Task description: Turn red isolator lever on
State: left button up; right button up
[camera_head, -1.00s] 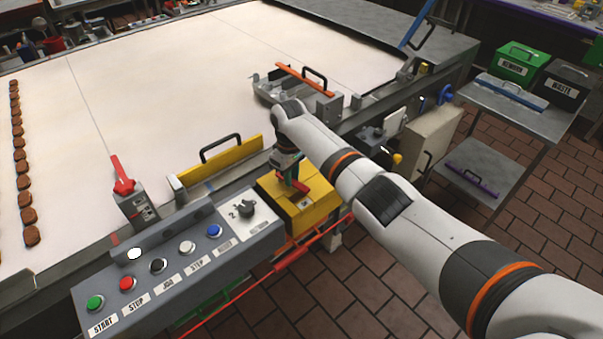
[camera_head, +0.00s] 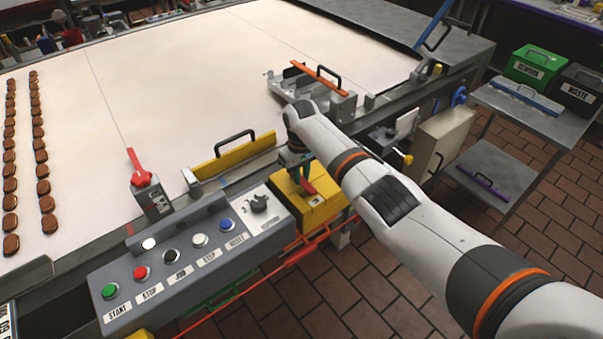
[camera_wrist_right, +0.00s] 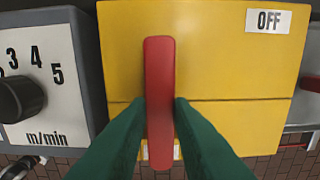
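The red isolator lever (camera_wrist_right: 160,75) is on the front of a yellow box (camera_wrist_right: 215,60). In the right wrist view it stands upright in the picture, and an OFF label (camera_wrist_right: 269,20) is at the box's upper right. My right gripper's green fingers (camera_wrist_right: 160,105) lie on both sides of the lever, with the tips against its edges. In the head view the right gripper (camera_head: 298,165) reaches down to the yellow box (camera_head: 318,208), and the red lever (camera_head: 305,185) partly shows below it. My left gripper is not in view.
A grey control panel (camera_head: 190,262) with several coloured buttons stands left of the yellow box. A yellow guard with a black handle (camera_head: 235,157) is behind it. A wide cream belt (camera_head: 190,90) carries brown biscuits (camera_head: 40,150) at left. A shelf unit (camera_head: 520,115) stands at right.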

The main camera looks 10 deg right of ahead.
jog(key=o, duration=0.4)
notch_tip(320, 180, up, 12)
jog(key=shift+b, duration=0.65)
